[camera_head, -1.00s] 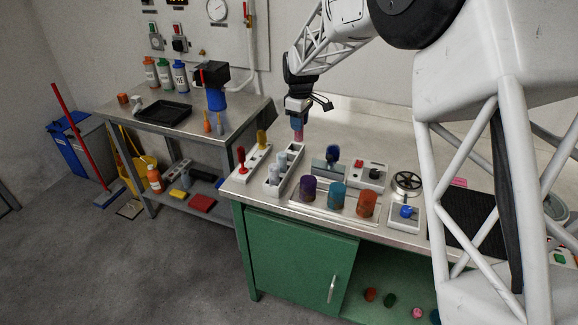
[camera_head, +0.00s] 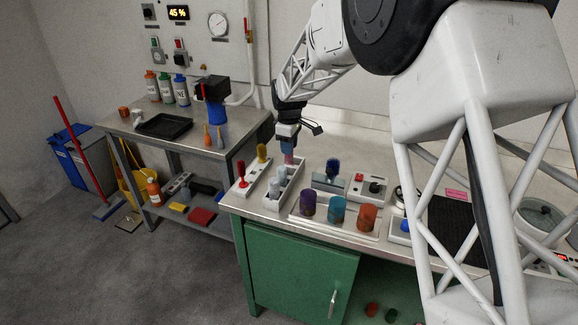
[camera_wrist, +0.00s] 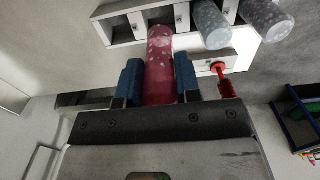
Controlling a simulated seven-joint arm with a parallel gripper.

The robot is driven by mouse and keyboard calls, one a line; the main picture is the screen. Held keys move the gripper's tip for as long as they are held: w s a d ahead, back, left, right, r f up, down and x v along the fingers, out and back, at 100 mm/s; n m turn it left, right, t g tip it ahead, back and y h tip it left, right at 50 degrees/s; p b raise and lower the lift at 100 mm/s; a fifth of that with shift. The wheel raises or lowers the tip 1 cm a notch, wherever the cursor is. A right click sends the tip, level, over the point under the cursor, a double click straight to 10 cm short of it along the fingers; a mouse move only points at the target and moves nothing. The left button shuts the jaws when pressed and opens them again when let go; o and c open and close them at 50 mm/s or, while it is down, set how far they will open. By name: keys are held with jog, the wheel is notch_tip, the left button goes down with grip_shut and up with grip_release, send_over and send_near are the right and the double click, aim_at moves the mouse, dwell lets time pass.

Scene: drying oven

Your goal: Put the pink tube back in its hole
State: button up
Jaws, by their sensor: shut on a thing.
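The pink tube (camera_wrist: 160,62) is speckled and held between the two blue fingers of my gripper (camera_wrist: 160,82) in the wrist view. In the head view my gripper (camera_head: 288,148) is above the far end of the white tube rack (camera_head: 291,190), with the pink tube (camera_head: 288,159) pointing down below it. In the wrist view the rack (camera_wrist: 123,31) has square compartments, and the tube's far end overlaps one near them. I cannot tell whether the tip is inside a hole. Two pale grey tubes (camera_wrist: 211,26) stand in the rack's other compartments.
A white holder with a red-handled tool (camera_head: 241,174) and a yellow one (camera_head: 262,153) stands left of the rack. Purple (camera_head: 308,204), teal (camera_head: 336,210) and orange (camera_head: 366,218) cups stand to the right. A blue-topped device (camera_head: 332,171) is behind them.

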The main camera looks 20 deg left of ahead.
aim_at(289, 162)
jog(key=shift+f, duration=1)
jog(key=shift+f, duration=0.1)
jog(key=shift+f, duration=2.4)
jog(key=shift+f, duration=0.15)
jog(key=o, duration=0.9)
notch_tip(289, 162, up, 12)
